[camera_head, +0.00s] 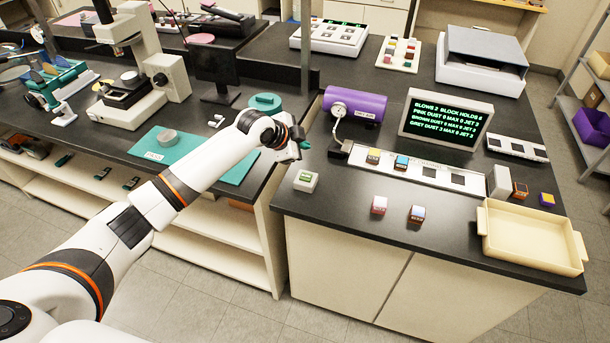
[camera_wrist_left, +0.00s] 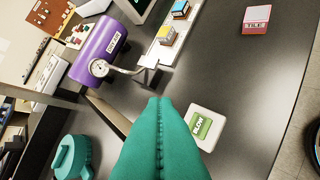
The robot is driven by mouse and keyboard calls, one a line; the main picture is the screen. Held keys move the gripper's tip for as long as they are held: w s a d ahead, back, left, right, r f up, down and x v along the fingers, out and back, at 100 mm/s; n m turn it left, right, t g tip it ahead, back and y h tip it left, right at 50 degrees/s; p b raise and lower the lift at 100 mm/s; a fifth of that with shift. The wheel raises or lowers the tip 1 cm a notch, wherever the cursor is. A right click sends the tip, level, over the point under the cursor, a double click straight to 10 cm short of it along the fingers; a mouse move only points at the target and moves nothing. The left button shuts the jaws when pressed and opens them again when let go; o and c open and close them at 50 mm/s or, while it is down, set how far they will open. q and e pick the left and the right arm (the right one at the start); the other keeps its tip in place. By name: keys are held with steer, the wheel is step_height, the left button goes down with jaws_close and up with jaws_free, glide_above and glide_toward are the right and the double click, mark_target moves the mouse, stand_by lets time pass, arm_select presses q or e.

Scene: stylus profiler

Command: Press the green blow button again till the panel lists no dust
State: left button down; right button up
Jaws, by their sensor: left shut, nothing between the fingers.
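The green blow button (camera_head: 305,178) sits on a white block near the left edge of the right bench. It also shows in the left wrist view (camera_wrist_left: 202,126), to the right of my fingertips. My left gripper (camera_head: 302,146) is shut and empty, above and behind the button in the head view, apart from it. The panel (camera_head: 446,119) is a dark screen with green text, headed "BLOWS 2". It lists pink, brown and grey dust; some digits are hard to read. A purple cylinder (camera_head: 354,104) with a gauge and nozzle stands behind. My right gripper is out of view.
A white strip (camera_head: 418,170) holds coloured blocks under the nozzle. Loose blocks (camera_head: 379,205) (camera_head: 417,214) lie in front of it. A cream tray (camera_head: 530,238) is at the bench's right. A teal mat (camera_head: 238,165) lies on the left bench, across a gap.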

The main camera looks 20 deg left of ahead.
mark_target(303, 179)
arm_select(q)
steer(key=shift+d, duration=0.1)
step_height(303, 179, down, 8)
steer(key=b, duration=0.7)
steer(key=shift+f, duration=0.45)
stand_by(0.6)
stand_by(0.9)
steer(key=shift+f, duration=0.4)
